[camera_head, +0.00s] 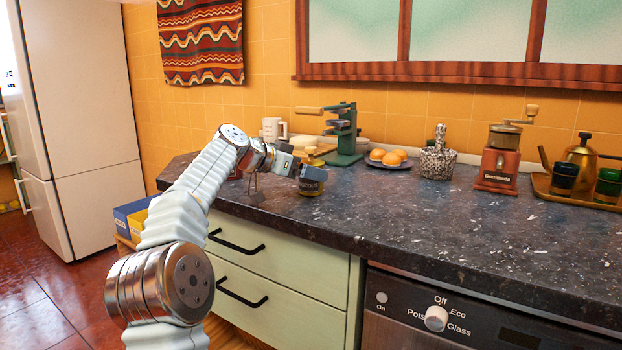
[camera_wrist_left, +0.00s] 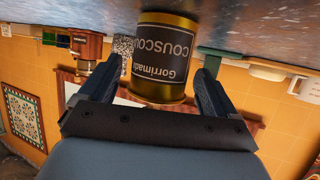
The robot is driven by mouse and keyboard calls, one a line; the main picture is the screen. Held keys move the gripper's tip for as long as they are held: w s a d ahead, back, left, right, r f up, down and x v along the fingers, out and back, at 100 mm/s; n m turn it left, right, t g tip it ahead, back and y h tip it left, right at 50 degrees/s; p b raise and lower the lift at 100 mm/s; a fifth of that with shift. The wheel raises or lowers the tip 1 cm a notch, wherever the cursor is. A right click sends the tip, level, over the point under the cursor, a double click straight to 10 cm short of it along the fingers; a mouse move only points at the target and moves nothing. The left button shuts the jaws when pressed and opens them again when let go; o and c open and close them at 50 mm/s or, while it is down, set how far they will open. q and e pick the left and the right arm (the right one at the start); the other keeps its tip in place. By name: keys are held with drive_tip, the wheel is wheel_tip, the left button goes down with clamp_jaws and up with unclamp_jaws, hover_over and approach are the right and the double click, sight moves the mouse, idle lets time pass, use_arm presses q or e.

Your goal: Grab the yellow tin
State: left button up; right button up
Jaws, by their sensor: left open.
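The yellow tin (camera_head: 310,188) stands on the dark speckled countertop near its front edge. It is gold with a black label, and my left gripper hides part of it in the head view. In the left wrist view, which is upside down, the tin (camera_wrist_left: 165,62) shows large, with a couscous label. My left gripper (camera_head: 300,172) is open, with its fingers on either side of the tin in the wrist view. I cannot tell whether either finger touches it. My right gripper is not in view.
A green press (camera_head: 343,135) and a white mug (camera_head: 273,130) stand behind the tin. To the right are a plate of orange fruit (camera_head: 392,157), a patterned pot (camera_head: 437,160), a red grinder (camera_head: 498,160) and a tray (camera_head: 548,190) with a kettle. The counter front right of the tin is clear.

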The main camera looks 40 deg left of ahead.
use_arm(q)
drive_tip(key=shift+x, duration=0.95)
drive_tip(key=shift+c, duration=0.5)
drive_tip(key=c, duration=1)
drive_tip(key=shift+c, duration=0.5)
drive_tip(key=shift+r, duration=0.15)
